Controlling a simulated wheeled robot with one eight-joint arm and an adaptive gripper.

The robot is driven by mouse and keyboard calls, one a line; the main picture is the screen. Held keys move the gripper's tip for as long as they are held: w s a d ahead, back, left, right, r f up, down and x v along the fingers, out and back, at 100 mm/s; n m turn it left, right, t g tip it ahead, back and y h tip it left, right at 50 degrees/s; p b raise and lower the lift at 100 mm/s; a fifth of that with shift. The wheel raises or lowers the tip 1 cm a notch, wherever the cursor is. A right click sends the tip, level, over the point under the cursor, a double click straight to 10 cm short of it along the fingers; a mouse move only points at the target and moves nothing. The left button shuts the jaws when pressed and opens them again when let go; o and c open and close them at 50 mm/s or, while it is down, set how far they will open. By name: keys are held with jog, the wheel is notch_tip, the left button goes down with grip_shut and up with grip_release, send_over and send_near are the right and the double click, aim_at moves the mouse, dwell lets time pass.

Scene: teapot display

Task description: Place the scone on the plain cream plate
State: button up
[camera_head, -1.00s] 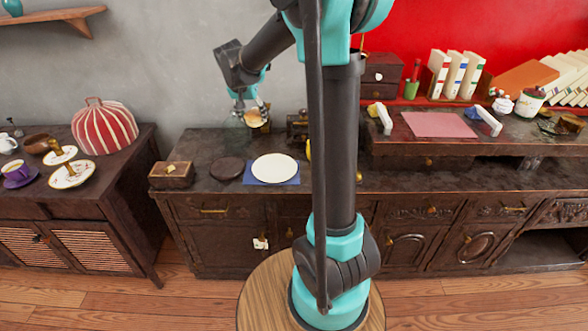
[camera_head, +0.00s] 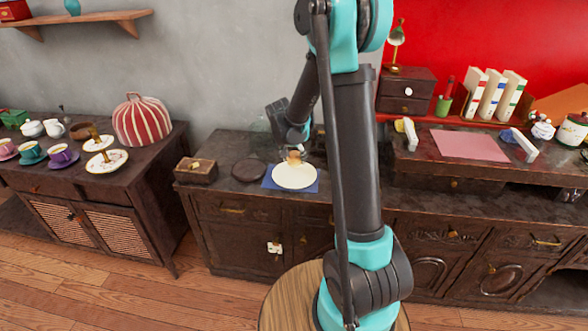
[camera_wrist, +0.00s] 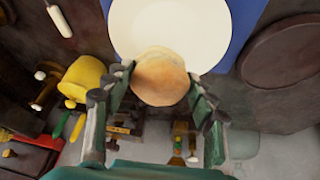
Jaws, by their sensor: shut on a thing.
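The scone (camera_wrist: 160,78) is round and golden brown. My gripper (camera_wrist: 158,88) is shut on it, with a finger on each side, in the wrist view. The plain cream plate (camera_wrist: 165,25) lies just beyond the scone, which overlaps the plate's near edge in that view. In the head view the plate (camera_head: 296,178) lies on a blue mat (camera_head: 268,184) on the dark cabinet. The scone (camera_head: 293,157) shows at the plate's back edge there, below my gripper (camera_head: 294,150). I cannot tell whether the scone touches the plate.
A dark round board (camera_head: 249,170) and a small wooden box (camera_head: 196,170) stand left of the plate. A yellow object (camera_wrist: 85,78) is near my gripper in the wrist view.

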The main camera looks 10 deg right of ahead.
aim_at(294, 176)
jog(key=shift+f, duration=2.65)
jog(key=shift+f, duration=0.15)
jog(key=o, duration=1.2)
jog(key=shift+c, duration=0.2)
jog(key=v, duration=1.2)
jog(key=shift+w, duration=0.15)
jog(key=s+d+f+n+y, duration=0.1)
jog(key=s+d+n, duration=0.1)
jog(key=s, duration=1.1)
jog(key=s+d+f+n+y, duration=0.1)
jog(key=s+d, duration=0.4)
jog(key=s, duration=0.8)
jog(key=f+n, duration=0.1)
jog(key=n, duration=0.1)
jog(key=shift+s+f+n+y, duration=0.2)
jog(key=shift+s+n+y, duration=0.1)
jog(key=shift+s+y, duration=0.1)
